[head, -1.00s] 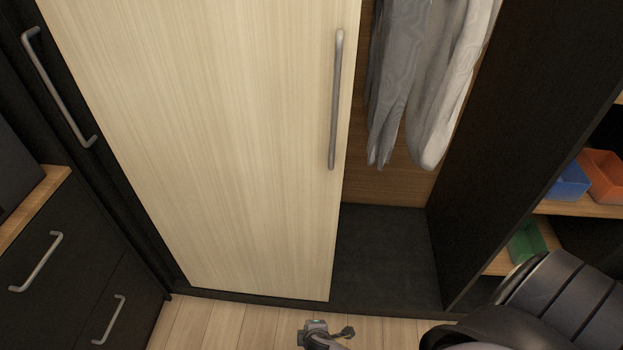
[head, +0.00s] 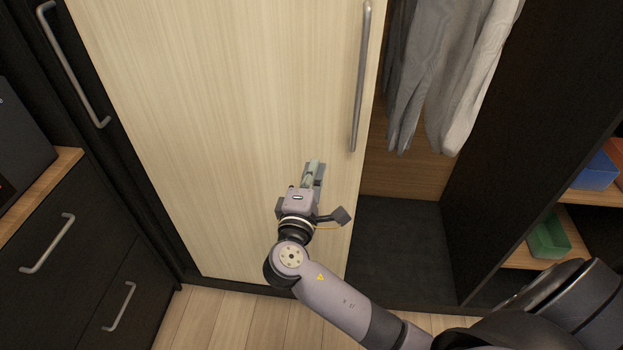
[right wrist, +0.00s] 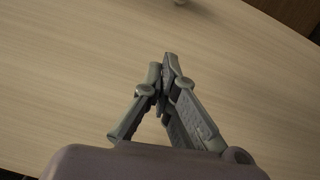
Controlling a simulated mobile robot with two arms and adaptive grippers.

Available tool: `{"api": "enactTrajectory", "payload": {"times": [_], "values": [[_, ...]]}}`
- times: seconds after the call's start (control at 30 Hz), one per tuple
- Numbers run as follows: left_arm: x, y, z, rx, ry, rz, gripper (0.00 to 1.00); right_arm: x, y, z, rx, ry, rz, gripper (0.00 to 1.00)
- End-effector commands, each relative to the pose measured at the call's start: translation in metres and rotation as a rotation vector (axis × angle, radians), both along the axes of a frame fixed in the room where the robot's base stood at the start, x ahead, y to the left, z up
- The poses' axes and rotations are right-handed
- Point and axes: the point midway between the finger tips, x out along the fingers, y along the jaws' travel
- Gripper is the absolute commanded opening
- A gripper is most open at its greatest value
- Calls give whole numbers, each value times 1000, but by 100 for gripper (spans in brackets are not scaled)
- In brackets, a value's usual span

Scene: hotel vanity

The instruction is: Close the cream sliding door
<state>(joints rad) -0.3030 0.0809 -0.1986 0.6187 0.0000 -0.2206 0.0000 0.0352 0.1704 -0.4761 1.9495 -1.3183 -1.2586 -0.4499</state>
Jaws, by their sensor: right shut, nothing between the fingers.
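The cream sliding door (head: 230,120) has light wood grain and covers the left and middle of the wardrobe. A long grey vertical handle (head: 361,75) sits near its right edge. The wardrobe opening (head: 400,235) to its right is uncovered. My right gripper (head: 316,166) is in front of the door, left of and below the handle; its fingers are shut and empty. In the right wrist view the shut fingertips (right wrist: 165,68) point at the door surface (right wrist: 70,75), and a bit of the handle (right wrist: 181,2) shows at the top edge. Whether the fingers touch the door I cannot tell. My left gripper is not in view.
Grey clothes (head: 445,70) hang in the opening. A dark panel (head: 520,130) bounds it at right, with shelves holding a green bin (head: 548,238) and a blue bin (head: 596,172) beyond. Dark drawers (head: 75,250) stand at left. Another handle (head: 72,65) is on the dark panel at far left.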

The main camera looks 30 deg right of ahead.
Motion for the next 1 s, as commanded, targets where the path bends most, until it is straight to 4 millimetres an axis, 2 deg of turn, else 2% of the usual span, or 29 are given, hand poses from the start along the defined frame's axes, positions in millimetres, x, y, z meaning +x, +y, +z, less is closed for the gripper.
{"api": "enactTrajectory", "payload": {"times": [0.1,0.2,0.3,0.5,1.0], "values": [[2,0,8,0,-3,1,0,21,-18,4,-4,-1,-1,0],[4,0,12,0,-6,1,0,33,-31,4,-2,1,0,0],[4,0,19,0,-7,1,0,22,-45,6,-3,3,2,0],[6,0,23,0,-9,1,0,14,-60,6,0,2,2,0],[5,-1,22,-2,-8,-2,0,15,-64,5,1,2,2,0]]}}
